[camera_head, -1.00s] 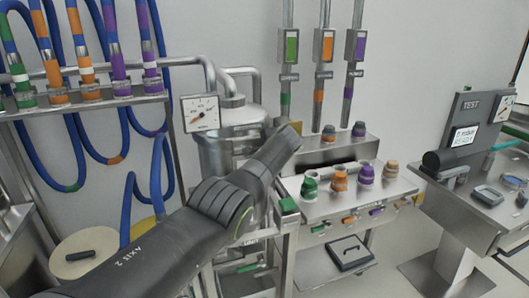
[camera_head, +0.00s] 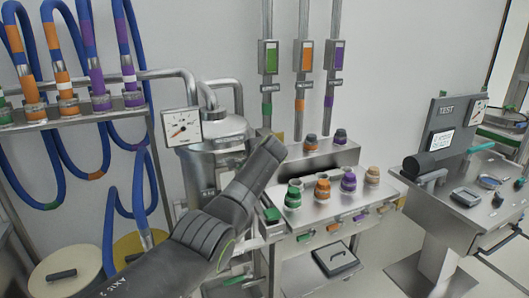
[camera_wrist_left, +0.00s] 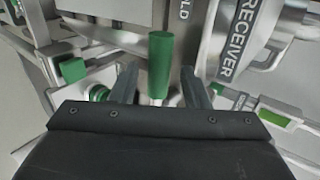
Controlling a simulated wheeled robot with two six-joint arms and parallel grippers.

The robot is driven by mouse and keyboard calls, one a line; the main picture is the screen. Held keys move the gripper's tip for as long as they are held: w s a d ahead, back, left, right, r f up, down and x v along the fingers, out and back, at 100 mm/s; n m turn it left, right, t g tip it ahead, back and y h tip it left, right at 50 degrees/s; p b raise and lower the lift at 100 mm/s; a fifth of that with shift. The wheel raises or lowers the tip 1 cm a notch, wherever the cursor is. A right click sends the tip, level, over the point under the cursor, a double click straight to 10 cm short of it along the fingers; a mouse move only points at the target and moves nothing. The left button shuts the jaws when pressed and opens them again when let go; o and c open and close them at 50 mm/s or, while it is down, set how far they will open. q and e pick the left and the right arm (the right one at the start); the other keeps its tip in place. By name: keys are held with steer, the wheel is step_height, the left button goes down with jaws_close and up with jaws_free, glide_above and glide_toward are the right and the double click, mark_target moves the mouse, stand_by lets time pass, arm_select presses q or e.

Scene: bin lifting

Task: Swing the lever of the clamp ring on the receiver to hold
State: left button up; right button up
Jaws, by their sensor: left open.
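The receiver is a steel vessel (camera_head: 208,148) with a lid and pipes, partly behind my left arm in the head view. Its RECEIVER label (camera_wrist_left: 236,38) shows in the left wrist view. The lever's green cylindrical handle (camera_wrist_left: 160,62) points toward the wrist camera. My left gripper (camera_wrist_left: 160,84) is open, with one finger on each side of the handle's lower end and visible gaps beside it. A label ending in "LD" (camera_wrist_left: 184,14) is just right of the handle. The head view hides the left fingers behind the arm. My right gripper is out of view.
A steel bench (camera_head: 340,198) with several coloured caps stands right of the receiver. Blue hoses (camera_head: 52,150) hang at left. A pressure gauge (camera_head: 182,126) is mounted beside the vessel. A TEST station (camera_head: 447,125) stands at far right.

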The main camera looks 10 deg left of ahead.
arm_select(q)
steer(key=b+v, duration=0.4)
steer(key=v, duration=1.1)
steer(key=shift+s, duration=0.1)
